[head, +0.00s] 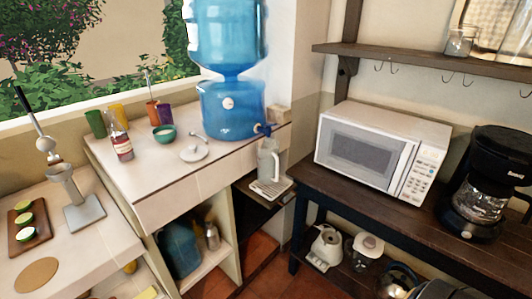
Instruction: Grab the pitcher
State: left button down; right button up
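A pale, greyish pitcher (268,163) stands upright below the tap of the blue water dispenser (232,108). It appears to stand on a small white slotted tray (270,188) on a dark pull-out shelf, just right of the white counter's edge. Its handle seems to be on its right side. Its top is close under the tap, and I cannot tell if they touch. I cannot tell whether it holds water. Neither of my grippers shows in the head view.
The counter holds a bottle (121,143), coloured cups, a green bowl (164,134) and a white lidded dish (194,152). A microwave (380,151) and black coffee maker (488,180) stand on the dark table at right. A wall shelf (430,62) with hooks hangs above. Floor shows between the units.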

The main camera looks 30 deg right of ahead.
aim_at(267, 157)
jog(key=z, duration=1.1)
